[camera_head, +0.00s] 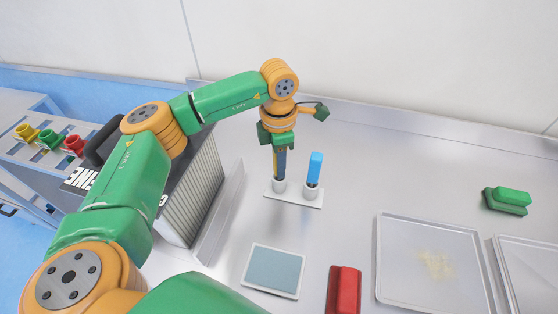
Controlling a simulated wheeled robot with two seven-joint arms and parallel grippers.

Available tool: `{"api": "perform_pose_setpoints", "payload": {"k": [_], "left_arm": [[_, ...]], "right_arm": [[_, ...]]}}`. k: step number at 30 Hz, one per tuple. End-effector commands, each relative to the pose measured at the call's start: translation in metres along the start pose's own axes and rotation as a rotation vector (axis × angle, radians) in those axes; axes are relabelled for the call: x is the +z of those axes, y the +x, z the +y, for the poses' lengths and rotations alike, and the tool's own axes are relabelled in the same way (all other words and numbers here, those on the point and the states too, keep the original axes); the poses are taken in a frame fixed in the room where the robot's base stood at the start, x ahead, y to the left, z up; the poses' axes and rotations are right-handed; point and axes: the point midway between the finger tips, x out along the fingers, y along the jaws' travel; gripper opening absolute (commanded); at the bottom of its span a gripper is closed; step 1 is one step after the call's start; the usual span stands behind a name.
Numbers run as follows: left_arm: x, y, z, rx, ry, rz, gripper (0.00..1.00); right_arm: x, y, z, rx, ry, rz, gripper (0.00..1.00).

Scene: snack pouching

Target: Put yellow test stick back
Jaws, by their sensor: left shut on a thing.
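A white holder (296,199) with two round sockets stands on the metal table. A blue test stick (315,168) stands upright in its right socket. My left gripper (280,168) points down directly over the left socket (279,186), its fingertips at or just above the socket's rim. It is shut on a thin stick between its fingers, which hide most of it, so its yellow colour hardly shows. I cannot tell how deep the stick sits in the socket. My right gripper is not in view.
A green block (507,200) lies at right. A grey ridged box (196,190) stands left of the holder. The table behind the holder is clear.

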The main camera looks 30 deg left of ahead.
Motion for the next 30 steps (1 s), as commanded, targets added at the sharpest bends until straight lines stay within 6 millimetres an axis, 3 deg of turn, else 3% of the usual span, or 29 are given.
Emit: {"api": "perform_pose_setpoints", "payload": {"k": [11, 12, 16, 22, 23, 26, 30], "left_arm": [[0.0000, 0.0030, -0.0001, 0.000, 0.000, 0.000, 0.00], [0.0000, 0.0030, -0.0001, 0.000, 0.000, 0.000, 0.34], [0.0000, 0.0030, -0.0001, 0.000, 0.000, 0.000, 0.67], [0.0000, 0.0030, -0.0001, 0.000, 0.000, 0.000, 0.67], [0.0000, 0.0030, -0.0001, 0.000, 0.000, 0.000, 0.69], [0.0000, 0.0030, -0.0001, 0.000, 0.000, 0.000, 0.96], [0.0000, 0.0030, -0.0001, 0.000, 0.000, 0.000, 1.00]], "right_arm": [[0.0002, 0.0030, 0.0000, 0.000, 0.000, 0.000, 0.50], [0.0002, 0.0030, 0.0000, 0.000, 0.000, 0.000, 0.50], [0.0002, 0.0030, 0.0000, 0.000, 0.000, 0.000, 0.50], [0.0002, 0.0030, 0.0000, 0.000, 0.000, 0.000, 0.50], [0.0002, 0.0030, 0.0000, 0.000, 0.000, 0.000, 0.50], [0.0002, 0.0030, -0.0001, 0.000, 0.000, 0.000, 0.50], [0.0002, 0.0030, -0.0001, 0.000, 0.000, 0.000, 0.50]]}}
